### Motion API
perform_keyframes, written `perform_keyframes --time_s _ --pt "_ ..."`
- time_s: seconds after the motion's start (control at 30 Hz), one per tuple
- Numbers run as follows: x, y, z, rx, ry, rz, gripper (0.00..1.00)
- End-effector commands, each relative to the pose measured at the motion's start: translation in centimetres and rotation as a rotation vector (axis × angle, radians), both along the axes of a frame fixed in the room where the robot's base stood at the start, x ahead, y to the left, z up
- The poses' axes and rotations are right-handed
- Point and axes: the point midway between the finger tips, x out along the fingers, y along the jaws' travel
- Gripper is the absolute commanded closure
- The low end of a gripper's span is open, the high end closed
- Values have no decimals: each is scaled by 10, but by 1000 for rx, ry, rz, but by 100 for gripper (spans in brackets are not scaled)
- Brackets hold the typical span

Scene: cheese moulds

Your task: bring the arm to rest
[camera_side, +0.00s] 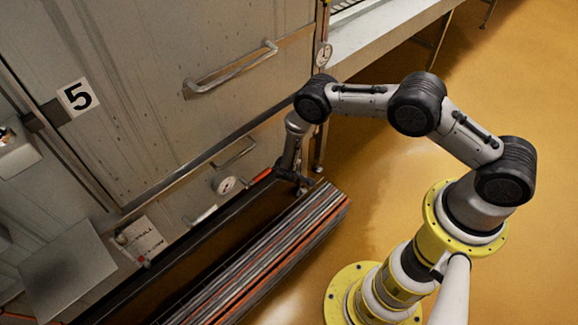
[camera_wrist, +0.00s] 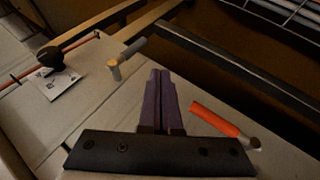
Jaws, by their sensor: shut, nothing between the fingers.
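My gripper (camera_side: 303,188) is at the end of my arm, low in front of the grey metal wall and close to the far end of a long striped stack. In the wrist view its two purple fingers (camera_wrist: 160,76) are pressed together with nothing between them. My arm reaches left from its yellow-ringed base and bends down at the wrist. The gripper is small and dark in the side view, so I cannot tell whether it touches anything.
The wrist view shows an orange-red bar (camera_wrist: 216,119) and a black knob (camera_wrist: 60,58). The floor (camera_side: 375,190) is clear right of the stack.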

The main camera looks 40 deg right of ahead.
Motion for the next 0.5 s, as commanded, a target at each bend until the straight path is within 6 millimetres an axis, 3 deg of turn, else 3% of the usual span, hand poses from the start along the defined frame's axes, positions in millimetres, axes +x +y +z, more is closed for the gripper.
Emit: perform_keyframes --time_s 0.37,0.47,0.5 --pt "-9 13 31 -3 -6 -6 100" --pt "2 8 62 -14 -19 -28 100" --pt "8 5 81 -21 -25 -42 100"
